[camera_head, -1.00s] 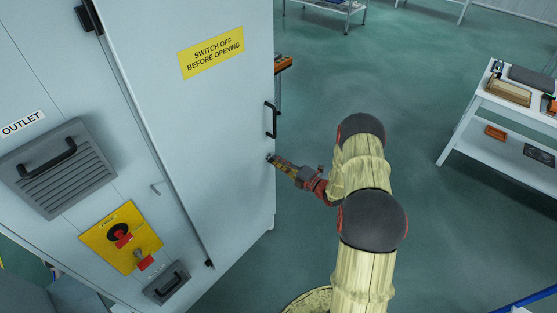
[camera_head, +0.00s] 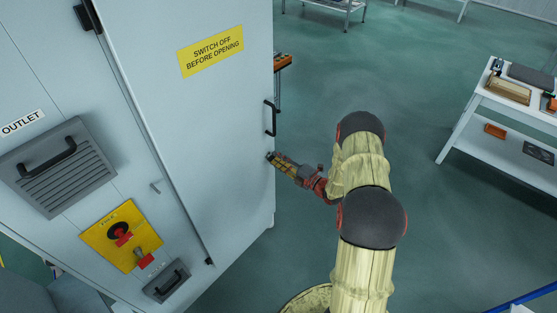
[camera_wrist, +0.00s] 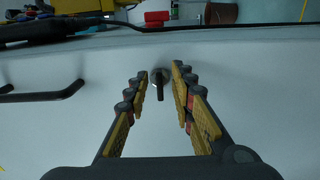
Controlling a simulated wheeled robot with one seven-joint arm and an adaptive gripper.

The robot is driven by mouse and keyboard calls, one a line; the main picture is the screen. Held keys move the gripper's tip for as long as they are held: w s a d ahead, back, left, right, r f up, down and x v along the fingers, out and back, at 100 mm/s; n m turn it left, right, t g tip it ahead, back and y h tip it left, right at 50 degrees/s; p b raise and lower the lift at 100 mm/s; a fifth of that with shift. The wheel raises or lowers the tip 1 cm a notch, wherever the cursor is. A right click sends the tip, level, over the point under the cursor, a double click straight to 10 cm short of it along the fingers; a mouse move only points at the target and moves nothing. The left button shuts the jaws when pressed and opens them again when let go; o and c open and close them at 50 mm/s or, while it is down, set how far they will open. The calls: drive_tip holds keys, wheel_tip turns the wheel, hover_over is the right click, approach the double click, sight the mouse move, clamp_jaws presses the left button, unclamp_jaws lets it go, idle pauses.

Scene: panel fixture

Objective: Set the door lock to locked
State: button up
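The door lock (camera_wrist: 158,88) is a small round dark piece with a narrow tab on the pale door face. In the wrist view it sits between my gripper's fingertips, with the tab pointing down in the picture. My gripper (camera_wrist: 160,76) is open, with one yellow-padded finger on each side of the lock. I see gaps beside the lock and no clear contact. In the head view my gripper (camera_head: 271,157) is at the right edge of the door (camera_head: 215,130), below the handle, and covers the lock.
The black door handle (camera_head: 270,118) is just above my gripper; it also shows at left in the wrist view (camera_wrist: 42,97). A yellow switch plate (camera_head: 121,236) is on the cabinet at left. A white table (camera_head: 500,100) stands right, with open floor between.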

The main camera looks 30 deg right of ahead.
drive_tip(key=v, duration=1.2)
idle(0.6)
